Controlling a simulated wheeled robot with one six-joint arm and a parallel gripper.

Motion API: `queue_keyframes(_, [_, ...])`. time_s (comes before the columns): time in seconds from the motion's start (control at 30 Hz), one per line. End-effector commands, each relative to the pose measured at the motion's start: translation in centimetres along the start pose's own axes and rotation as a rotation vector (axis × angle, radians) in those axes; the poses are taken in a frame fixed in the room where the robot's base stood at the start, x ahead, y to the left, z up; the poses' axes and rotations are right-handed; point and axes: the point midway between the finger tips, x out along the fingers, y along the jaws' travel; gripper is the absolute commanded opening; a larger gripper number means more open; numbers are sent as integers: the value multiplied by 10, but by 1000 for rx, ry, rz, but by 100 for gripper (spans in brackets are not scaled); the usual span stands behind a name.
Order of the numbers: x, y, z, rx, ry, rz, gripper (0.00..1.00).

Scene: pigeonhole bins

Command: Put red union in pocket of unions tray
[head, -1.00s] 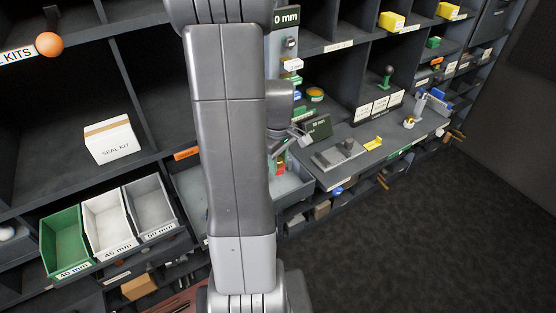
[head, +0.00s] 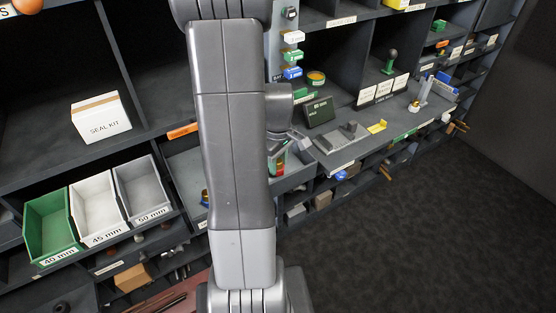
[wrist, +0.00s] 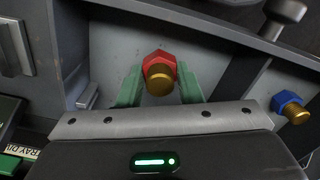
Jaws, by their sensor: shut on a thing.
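The red union (wrist: 158,70), a red hex body with a brass end, sits between the two green fingertips of my gripper (wrist: 160,88) in the wrist view. My gripper is shut on it. In the head view the red union (head: 280,169) shows small beside my arm, above a light grey tray (head: 296,178). A blue union with a brass end (wrist: 289,104) lies to the right in the wrist view, apart from my gripper. My arm hides much of the tray in the head view. I cannot tell whether the red union touches the tray, and I see no label naming it.
Green, white and grey bins (head: 93,207) stand at the left below a seal kit box (head: 101,117). A grey slotted block (head: 341,137) and a dark display (head: 318,112) stand on the shelf right of my gripper. Open floor lies at the right.

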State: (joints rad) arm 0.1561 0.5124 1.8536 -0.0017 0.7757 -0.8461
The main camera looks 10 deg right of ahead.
Motion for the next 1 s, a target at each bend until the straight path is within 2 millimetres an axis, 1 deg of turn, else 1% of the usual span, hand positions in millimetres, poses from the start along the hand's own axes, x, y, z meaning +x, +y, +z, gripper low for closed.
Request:
queue_keyframes(0.03, [5,0,0,0,0,0,1])
queue_keyframes(0.07, [5,0,0,0,0,0,1])
queue_keyframes(0.47, [5,0,0,0,0,0,1])
queue_keyframes(1.0, [16,0,0,0,0,0,1])
